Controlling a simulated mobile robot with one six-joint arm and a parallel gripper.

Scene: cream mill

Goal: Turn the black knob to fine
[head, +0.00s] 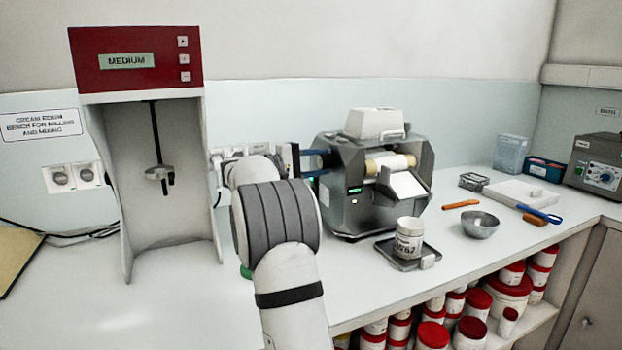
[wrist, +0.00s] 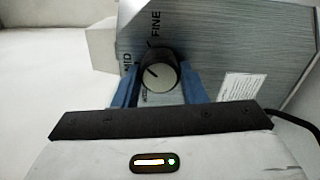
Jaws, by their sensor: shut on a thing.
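The black knob (wrist: 157,72) shows in the wrist view on a brushed grey panel (wrist: 225,45) of the mill. Its face is pale, with a short dark mark toward the upper left. The word MID is printed left of the knob and FINE above it. The mark lies roughly toward MID; the exact setting is hard to tell. My gripper (wrist: 160,92) has its blue fingers on both sides of the knob and is shut on it. In the head view the mill (head: 350,205) stands mid-bench, my gripper is at its left side, and the knob is hidden.
A white jar (head: 409,238) stands on a small grey tray (head: 385,252) before the mill. A metal bowl (head: 480,226) and an orange tool (head: 460,204) lie to the right. A red-topped mixer (head: 135,60) reading MEDIUM stands to the left. A dark cable (wrist: 290,120) runs at the wrist view's right.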

